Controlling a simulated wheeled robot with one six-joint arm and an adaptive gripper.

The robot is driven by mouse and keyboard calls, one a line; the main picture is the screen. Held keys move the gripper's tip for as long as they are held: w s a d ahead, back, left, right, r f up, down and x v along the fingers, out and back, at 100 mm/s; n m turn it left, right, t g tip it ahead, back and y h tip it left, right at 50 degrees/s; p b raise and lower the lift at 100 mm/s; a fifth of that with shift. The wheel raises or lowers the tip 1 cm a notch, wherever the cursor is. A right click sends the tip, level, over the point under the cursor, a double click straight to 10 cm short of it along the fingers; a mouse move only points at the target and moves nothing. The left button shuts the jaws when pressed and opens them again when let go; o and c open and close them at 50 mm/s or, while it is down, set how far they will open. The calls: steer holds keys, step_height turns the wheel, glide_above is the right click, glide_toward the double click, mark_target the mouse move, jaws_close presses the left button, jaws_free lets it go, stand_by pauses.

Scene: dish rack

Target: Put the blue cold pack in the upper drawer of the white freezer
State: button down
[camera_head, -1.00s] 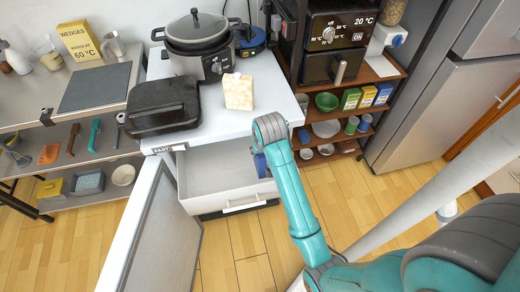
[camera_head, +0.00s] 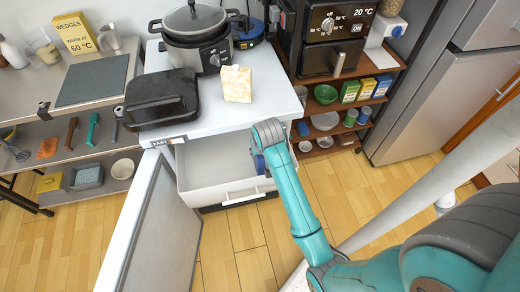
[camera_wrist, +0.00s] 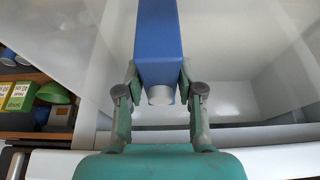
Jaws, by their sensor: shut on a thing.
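The blue cold pack (camera_wrist: 158,45) is gripped between the two fingers of my gripper (camera_wrist: 158,95) in the wrist view. Only a small blue part of the pack (camera_head: 259,164) shows beside my arm in the head view; my arm hides most of my gripper there. The white freezer (camera_head: 225,115) has its door (camera_head: 155,235) swung open to the left. Its upper drawer (camera_head: 205,180) is pulled out and looks empty where I can see in. The pack is over the drawer's right part; its exact height above the floor of the drawer is unclear.
A shelf (camera_head: 335,135) with bowls, boxes and cans stands close on the right. The wooden floor in front of the drawer is clear.

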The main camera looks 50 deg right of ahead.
stand_by(0.3)
steer(key=shift+f, duration=0.95)
steer(key=c, duration=0.7)
jaws_free()
steer(key=shift+o, duration=0.2)
steer(key=v, duration=1.2)
jaws_close()
